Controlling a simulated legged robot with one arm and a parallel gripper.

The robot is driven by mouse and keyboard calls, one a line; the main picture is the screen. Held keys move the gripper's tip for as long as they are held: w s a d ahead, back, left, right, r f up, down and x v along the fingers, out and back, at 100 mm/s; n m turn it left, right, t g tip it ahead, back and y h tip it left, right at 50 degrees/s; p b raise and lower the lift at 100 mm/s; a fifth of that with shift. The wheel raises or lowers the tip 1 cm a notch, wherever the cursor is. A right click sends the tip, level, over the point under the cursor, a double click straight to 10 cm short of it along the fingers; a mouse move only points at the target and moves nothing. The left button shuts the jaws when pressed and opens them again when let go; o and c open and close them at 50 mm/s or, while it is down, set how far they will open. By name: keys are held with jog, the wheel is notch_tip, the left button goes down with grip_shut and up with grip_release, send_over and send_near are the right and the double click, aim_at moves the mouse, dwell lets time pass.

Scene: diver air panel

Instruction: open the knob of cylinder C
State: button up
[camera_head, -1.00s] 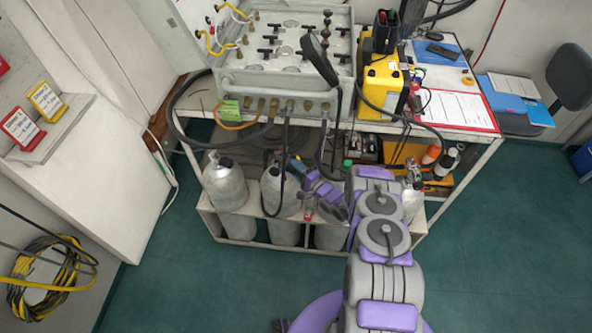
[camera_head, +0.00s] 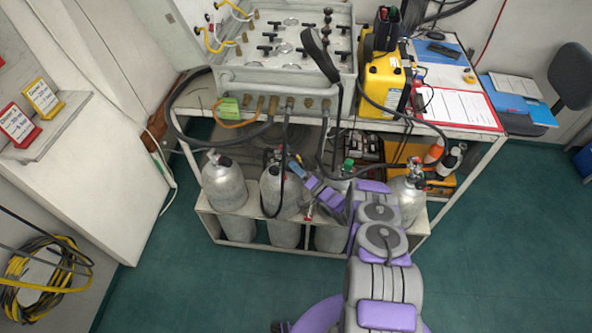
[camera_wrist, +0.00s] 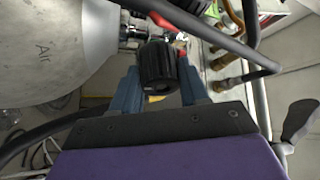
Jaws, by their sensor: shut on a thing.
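A black ribbed knob (camera_wrist: 158,66) sits between the two blue fingers of my gripper (camera_wrist: 160,84) in the wrist view. My gripper is shut on this knob. In the head view, my gripper (camera_head: 292,162) is at the top of the second cylinder from the left (camera_head: 279,190), in the rack under the bench. The held knob is hard to make out there. No letter C is readable on any cylinder.
Another grey cylinder (camera_head: 224,186) stands to the left. A cylinder with a red valve (camera_head: 407,193) stands to the right. My arm partly covers a cylinder with a green knob (camera_head: 349,164). Black hoses (camera_head: 283,145) hang close around my gripper. The air panel (camera_head: 285,50) sits above.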

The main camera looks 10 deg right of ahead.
jog(key=shift+d+f, duration=0.1)
dwell(0.3)
jog(key=o, duration=0.9)
jog(key=shift+w+f, duration=0.1)
jog(key=shift+c, duration=0.2)
jog(key=shift+o, duration=0.9)
jog(key=b+v, duration=0.2)
jog(key=v, duration=1.5)
jog(key=shift+s, duration=0.2)
jog(key=shift+d+f, duration=0.1)
jog(key=shift+d, duration=0.05)
